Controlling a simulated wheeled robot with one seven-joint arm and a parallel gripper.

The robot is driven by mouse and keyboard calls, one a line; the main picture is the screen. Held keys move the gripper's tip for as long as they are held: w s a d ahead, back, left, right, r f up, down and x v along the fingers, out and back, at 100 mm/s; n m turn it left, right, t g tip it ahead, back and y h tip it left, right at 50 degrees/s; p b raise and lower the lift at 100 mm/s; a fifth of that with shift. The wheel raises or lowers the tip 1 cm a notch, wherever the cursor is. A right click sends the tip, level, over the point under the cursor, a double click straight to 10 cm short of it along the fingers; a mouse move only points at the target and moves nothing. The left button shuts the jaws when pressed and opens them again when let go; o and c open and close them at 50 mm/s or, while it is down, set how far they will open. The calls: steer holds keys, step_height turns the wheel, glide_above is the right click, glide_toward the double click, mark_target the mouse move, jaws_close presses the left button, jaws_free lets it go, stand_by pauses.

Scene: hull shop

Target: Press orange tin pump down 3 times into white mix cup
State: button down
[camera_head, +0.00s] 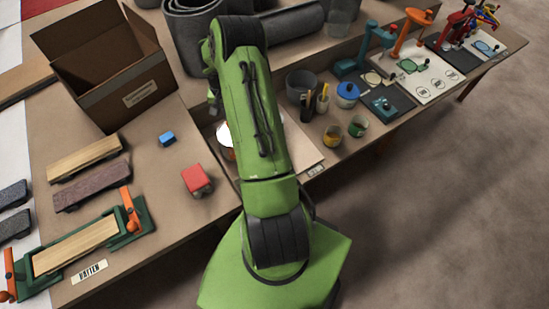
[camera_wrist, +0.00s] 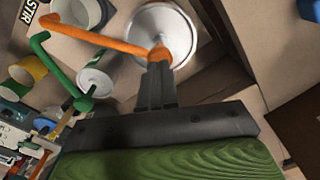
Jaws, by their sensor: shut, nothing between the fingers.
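In the wrist view, my gripper (camera_wrist: 158,68) is shut and empty, its fingertips at the head of the orange pump (camera_wrist: 120,46). I cannot tell for sure whether they touch it. The pump rises from a tin with a round pale metal lid (camera_wrist: 173,20). Its long orange spout runs left, its bent tip near the white mix cup (camera_wrist: 84,14). The cup is partly cut off by the top edge, and its inside looks grey. In the head view, my arm hides most of the tin (camera_head: 225,140), the pump, the cup and my gripper.
A green pump (camera_wrist: 62,70) on another tin stands close by the orange one. A STIR label (camera_wrist: 30,10) lies near the cup. Yellow and green cups (camera_head: 332,133) and a blue-lidded pot (camera_head: 347,94) stand on the bench. An open cardboard box (camera_head: 108,70) stands back left.

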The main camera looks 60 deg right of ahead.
steer(key=shift+f, duration=0.15)
steer(key=shift+f+b, duration=1.2)
steer(key=shift+f, duration=0.15)
steer(key=shift+r+p, duration=1)
steer(key=shift+r, duration=0.5)
steer(key=shift+f, duration=0.2)
steer(key=shift+f+b, duration=1.2)
steer(key=shift+f, duration=0.15)
steer(key=shift+r, duration=0.15)
steer(key=shift+r+p, duration=0.95)
steer(key=shift+r, duration=0.4)
